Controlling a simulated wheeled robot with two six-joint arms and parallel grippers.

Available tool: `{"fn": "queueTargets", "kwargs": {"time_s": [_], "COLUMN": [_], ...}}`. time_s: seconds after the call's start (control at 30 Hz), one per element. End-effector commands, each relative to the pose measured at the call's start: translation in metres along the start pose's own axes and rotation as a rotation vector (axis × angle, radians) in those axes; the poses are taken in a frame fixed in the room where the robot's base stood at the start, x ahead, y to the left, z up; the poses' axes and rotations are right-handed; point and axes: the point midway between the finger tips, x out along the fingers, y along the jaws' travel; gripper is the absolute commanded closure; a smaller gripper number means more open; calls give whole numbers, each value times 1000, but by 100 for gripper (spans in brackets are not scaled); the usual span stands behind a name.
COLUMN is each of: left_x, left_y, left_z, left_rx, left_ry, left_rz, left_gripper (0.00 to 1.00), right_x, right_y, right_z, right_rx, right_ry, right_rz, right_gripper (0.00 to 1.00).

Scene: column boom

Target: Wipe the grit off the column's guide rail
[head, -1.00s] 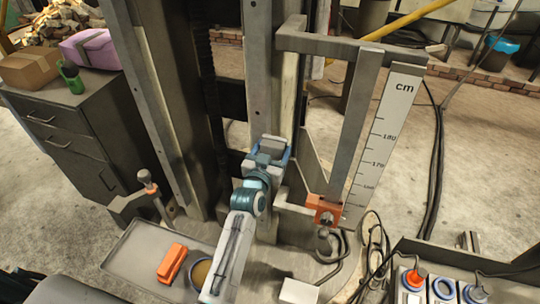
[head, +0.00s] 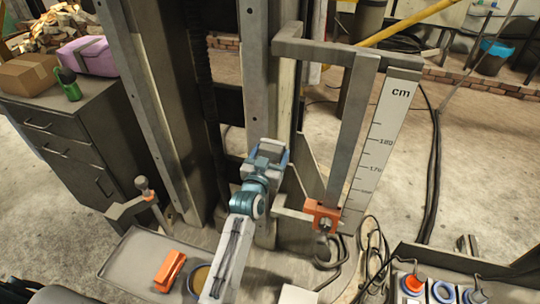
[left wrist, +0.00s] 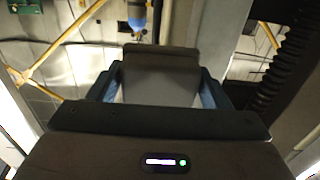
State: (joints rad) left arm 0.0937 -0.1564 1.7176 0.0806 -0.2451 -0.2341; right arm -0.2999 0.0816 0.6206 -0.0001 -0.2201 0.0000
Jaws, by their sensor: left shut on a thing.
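The column (head: 258,80) stands upright in the middle of the head view, with a pale rail strip (head: 286,100) along its right side. I cannot make out grit on it. My left gripper (head: 267,156) is at the column's lower front and is shut on a grey block (head: 270,148). In the left wrist view the block (left wrist: 160,72) sits between the blue fingers. Whether the block touches the rail is hidden. My right gripper is not in view.
A centimetre scale (head: 378,140) and a grey bar with an orange clamp (head: 322,215) stand right of the column. A tray (head: 125,262) holds an orange block (head: 169,271) and a round tin (head: 200,279). A cabinet (head: 75,140) stands left; cables (head: 436,170) lie right.

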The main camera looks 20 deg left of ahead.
Motion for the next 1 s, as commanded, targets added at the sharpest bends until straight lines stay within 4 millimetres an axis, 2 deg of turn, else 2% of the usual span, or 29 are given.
{"fn": "queueTargets", "kwargs": {"time_s": [0.7, 1.0], "left_x": [13, 12], "left_y": [0, 0], "left_z": [-1, -23], "left_rx": [0, 0], "left_ry": [0, 0], "left_rz": [0, 0], "left_gripper": [46, 46], "right_x": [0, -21], "right_y": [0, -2], "right_z": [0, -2], "right_rx": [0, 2], "right_ry": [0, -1], "right_rz": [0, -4], "right_gripper": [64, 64]}}
